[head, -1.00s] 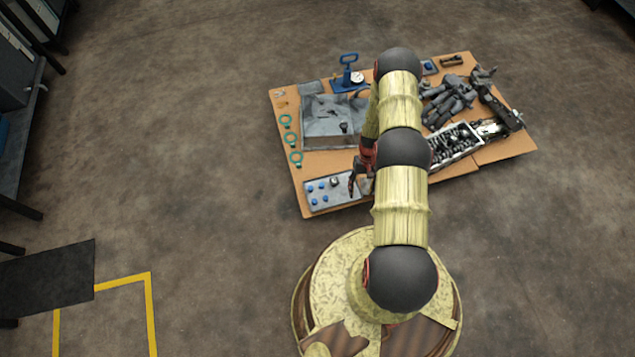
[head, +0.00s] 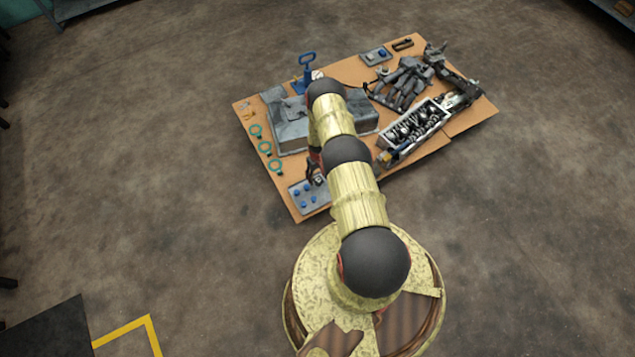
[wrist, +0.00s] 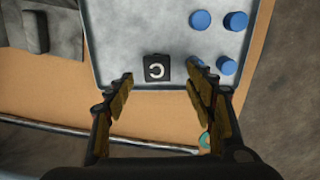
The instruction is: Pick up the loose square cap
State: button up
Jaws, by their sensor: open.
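The square cap (wrist: 157,68) is small and dark, with a pale C-shaped mark on top. In the wrist view it lies on a light grey tray (wrist: 120,30), near the tray's edge. My gripper (wrist: 161,78) is open, with one finger on each side of the cap in the picture and nothing held. I cannot tell how far above the cap the fingertips are. In the head view my gripper (head: 316,174) is over the far part of the grey tray (head: 315,203), and the cap cannot be made out there.
Several round blue caps (wrist: 236,21) sit on the tray, one partly behind the right finger. A grey metal basin (head: 290,135) stands beyond the tray. Green rings (head: 265,148) lie at left. A box of metal parts (head: 415,128) stands at right on the brown board (head: 285,190).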

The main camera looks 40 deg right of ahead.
aim_at(318, 180)
jog(key=f, duration=0.1)
jog(key=f+b, duration=0.1)
jog(key=f, duration=0.1)
jog(key=f+b, duration=0.1)
jog(key=shift+w+d+f, duration=0.1)
jog(key=shift+d+f, duration=0.15)
jog(key=shift+f, duration=0.1)
jog(key=shift+c, duration=0.3)
jog(key=c, duration=1.1)
jog(key=shift+r, duration=0.15)
jog(key=shift+c, duration=0.6)
